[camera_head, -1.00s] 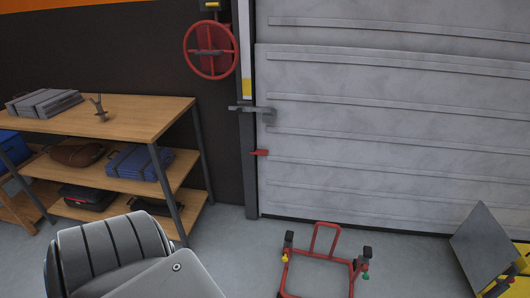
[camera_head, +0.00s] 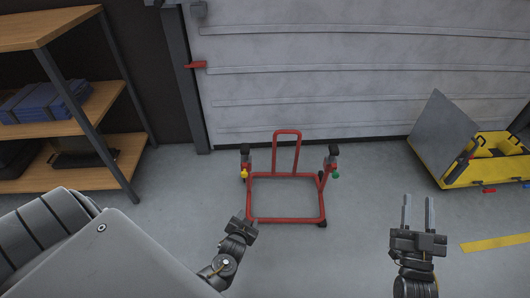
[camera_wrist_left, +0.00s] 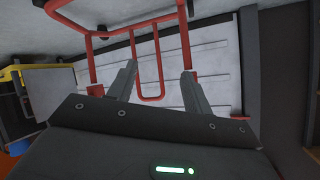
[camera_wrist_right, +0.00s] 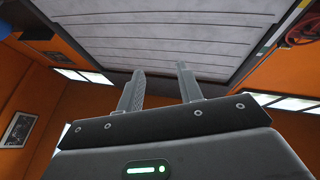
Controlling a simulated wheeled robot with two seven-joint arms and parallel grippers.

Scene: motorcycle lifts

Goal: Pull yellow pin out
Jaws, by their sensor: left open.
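The yellow pin (camera_head: 244,174) is a small yellow knob low on the left post of a red wheeled stand (camera_head: 286,220) on the floor. My left gripper (camera_head: 249,215) is open and empty, in front of the stand's left side, nearer to me than the pin and apart from it. In the left wrist view the left gripper (camera_wrist_left: 158,74) has its fingers apart, with the stand's red frame beyond them. I cannot make out the pin there. My right gripper (camera_head: 418,200) is open and empty, right of the stand. It also shows in the right wrist view (camera_wrist_right: 160,72).
A green knob (camera_head: 335,175) sits on the stand's right post. A grey closed shutter door (camera_head: 330,85) stands behind. Wooden shelves (camera_head: 75,120) are at left. A yellow lift (camera_head: 490,165) with a grey plate is at right. Floor around the stand is clear.

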